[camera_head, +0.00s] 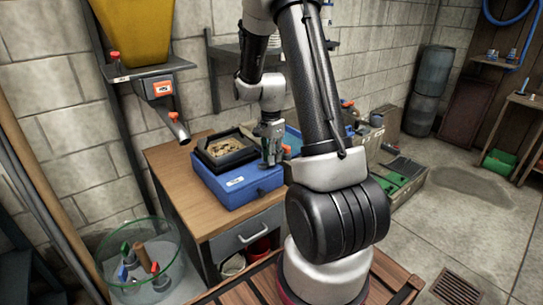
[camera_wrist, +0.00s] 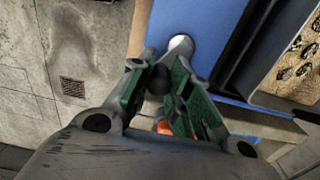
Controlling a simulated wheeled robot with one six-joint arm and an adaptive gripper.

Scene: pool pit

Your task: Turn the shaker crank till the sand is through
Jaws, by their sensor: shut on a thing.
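The shaker is a blue box (camera_head: 238,187) on a wooden cabinet, with a black-framed tray (camera_head: 243,155) on top. The tray holds tan sand with stones or coarse bits (camera_head: 222,149), which also show at the right of the wrist view (camera_wrist: 300,62). My gripper (camera_head: 270,143) is at the box's right side. In the wrist view my gripper (camera_wrist: 160,88) has its green-padded fingers closed around the dark crank handle (camera_wrist: 158,78). A silver hub (camera_wrist: 181,46) shows on the blue side just beyond it. The crank is mostly hidden by the fingers.
A yellow hopper (camera_head: 135,28) with a metal spout (camera_head: 178,127) hangs at the left. A glass bowl (camera_head: 140,265) with several coloured-top items stands at lower left. Wooden slats (camera_head: 245,289) lie in front of the cabinet (camera_head: 180,190). Crates (camera_head: 405,175) stand at right; open floor lies beyond.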

